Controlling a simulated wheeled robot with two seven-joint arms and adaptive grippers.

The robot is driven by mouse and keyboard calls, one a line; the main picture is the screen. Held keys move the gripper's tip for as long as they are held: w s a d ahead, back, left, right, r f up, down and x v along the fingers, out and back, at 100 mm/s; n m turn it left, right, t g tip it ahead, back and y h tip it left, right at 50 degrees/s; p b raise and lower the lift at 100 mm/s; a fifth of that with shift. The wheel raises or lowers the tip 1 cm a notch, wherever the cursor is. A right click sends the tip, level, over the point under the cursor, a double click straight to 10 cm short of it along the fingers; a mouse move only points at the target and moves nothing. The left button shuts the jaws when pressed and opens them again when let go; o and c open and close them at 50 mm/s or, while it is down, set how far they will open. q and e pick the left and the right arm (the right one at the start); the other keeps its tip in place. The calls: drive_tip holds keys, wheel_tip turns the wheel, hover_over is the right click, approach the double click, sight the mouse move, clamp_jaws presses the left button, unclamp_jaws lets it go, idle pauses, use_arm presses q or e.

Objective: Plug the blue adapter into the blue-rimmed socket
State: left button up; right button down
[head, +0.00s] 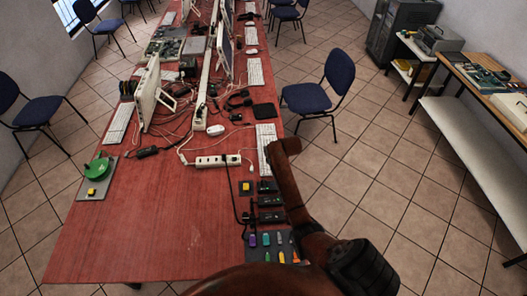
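Several small coloured pieces lie in a dark grey tray (246,249) at the near right edge of the red table. A small blue piece (266,239) is among them; I cannot tell whether it is the blue adapter. A white power strip (210,161) lies on the middle of the table. Its sockets are too small to make out a blue rim. My brown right arm reaches in from the bottom and covers part of the table's right edge. A black part at its lower right may be my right gripper; no fingertips show. My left gripper is out of view.
Several black blocks (270,201) stand in a column right of a yellow block (246,186). Keyboards, monitors and loose cables crowd the far table. A green item (99,168) sits on a grey mat at left. The table's near left (130,235) is clear.

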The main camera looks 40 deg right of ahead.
drive_tip(key=shift+s+a+f+m+t+h+b, duration=0.2)
drive_tip(key=shift+s+f+m+h+b, duration=0.5)
drive_tip(key=shift+f, duration=1.6)
drive_tip(key=shift+s+a+f+m+t+h+b, duration=0.15)
drive_tip(key=shift+s+a+f+m+h+b, duration=0.55)
drive_tip(key=shift+f, duration=1.55)
drive_tip(key=shift+s+d+f+m+t+h+b, duration=0.15)
drive_tip(key=shift+s+f+m+h, duration=0.25)
drive_tip(key=shift+f+m, duration=1.25)
drive_tip(key=shift+f+n, duration=0.55)
drive_tip(key=shift+p, duration=0.6)
drive_tip(key=shift+a+f+b, duration=0.1)
drive_tip(key=shift+f+b, duration=0.65)
drive_tip(key=shift+f, duration=0.45)
drive_tip(key=c, duration=1.8)
unclamp_jaws()
drive_tip(key=shift+r, duration=0.1)
